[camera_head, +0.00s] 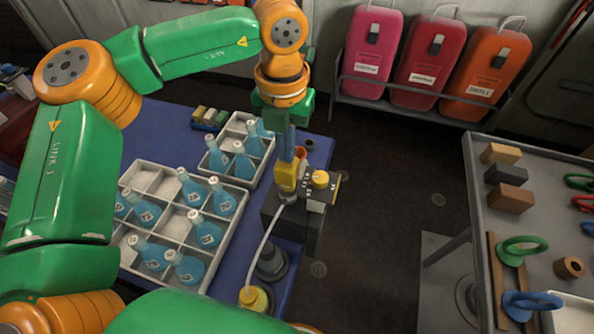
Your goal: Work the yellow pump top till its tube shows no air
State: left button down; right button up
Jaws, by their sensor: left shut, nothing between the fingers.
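The yellow pump top (287,178) stands on a dark pump block (292,222) at the right edge of the blue table. My left gripper (286,155) points down directly over the pump top, shut and empty. Its tips look to be at the top's upper end; I cannot tell whether they press on it. A pale tube (263,243) runs from the pump down to a yellow-capped container (253,298) at the bottom. The tube looks whitish; I cannot make out any air in it. My right gripper is not in view.
Beside the pump top is a round yellow knob (320,178). Divided trays (180,225) of blue flasks stand to the left. Red and orange canisters (430,60) stand on a rack behind. A grey bench (485,215) with blocks and rings is at right, across open floor.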

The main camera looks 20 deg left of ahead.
pick_arm(q)
jog(key=shift+f+b, duration=1.15)
jog(key=shift+f, duration=0.25)
jog(key=shift+r, duration=0.1)
notch_tip(320, 180, up, 10)
jog(key=p, duration=0.8)
jog(key=shift+r, duration=0.25)
dwell(0.8)
